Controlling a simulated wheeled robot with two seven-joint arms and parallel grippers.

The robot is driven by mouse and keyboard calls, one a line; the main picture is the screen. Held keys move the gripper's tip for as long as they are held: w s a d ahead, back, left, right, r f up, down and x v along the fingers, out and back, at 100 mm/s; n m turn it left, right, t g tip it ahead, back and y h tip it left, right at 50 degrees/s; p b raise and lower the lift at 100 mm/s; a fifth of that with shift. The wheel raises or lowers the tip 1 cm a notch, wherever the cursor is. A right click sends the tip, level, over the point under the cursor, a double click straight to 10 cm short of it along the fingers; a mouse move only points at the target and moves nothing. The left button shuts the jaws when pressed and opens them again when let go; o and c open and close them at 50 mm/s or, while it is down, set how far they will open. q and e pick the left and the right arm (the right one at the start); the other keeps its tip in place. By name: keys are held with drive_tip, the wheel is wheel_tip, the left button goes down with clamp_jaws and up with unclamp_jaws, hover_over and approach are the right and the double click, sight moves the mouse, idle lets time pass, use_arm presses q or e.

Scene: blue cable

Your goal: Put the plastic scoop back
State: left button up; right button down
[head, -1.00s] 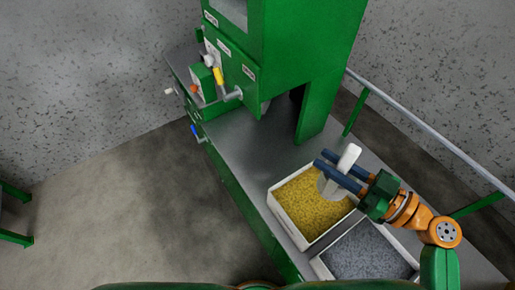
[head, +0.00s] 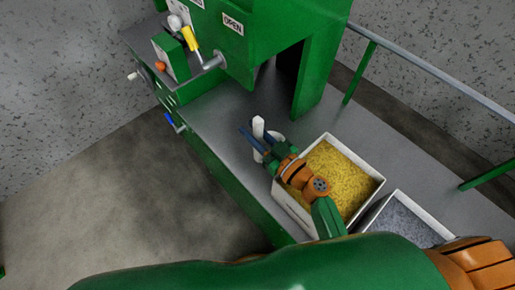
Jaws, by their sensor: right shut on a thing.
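My right gripper (head: 253,143) is shut on the white plastic scoop (head: 258,128). The scoop's pale handle stands up between the blue fingers, and part of its bowl shows beside them on the right. The gripper and scoop are over the grey bench top, just left of the far corner of the white box of yellow grains (head: 376,187). I cannot tell whether the scoop touches the bench. My right wrist covers part of that box's left side. My left gripper is not in view.
A second white box of grey grains (head: 405,222) stands at the lower right. The green machine (head: 270,50) rises behind the bench, with a yellow-handled lever (head: 191,36) on its left. A grey bench top (head: 224,116) is bare before the machine. A rail (head: 430,70) runs along the right.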

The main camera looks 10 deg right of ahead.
wheel_tip(320, 180, down, 4)
drive_tip(key=shift+r+b, duration=0.1)
drive_tip(key=shift+b, duration=0.35)
drive_tip(key=shift+f+b, duration=0.25)
drive_tip(key=shift+b, duration=0.05)
drive_tip(key=c, duration=0.7)
unclamp_jaws()
drive_tip(key=shift+r, duration=0.1)
drive_tip(key=shift+c, duration=0.2)
drive_tip(key=b+v, duration=0.1)
drive_tip(key=v, duration=0.6)
drive_tip(key=shift+s+d, duration=0.2)
drive_tip(key=shift+d, duration=0.05)
drive_tip(key=shift+r, duration=0.1)
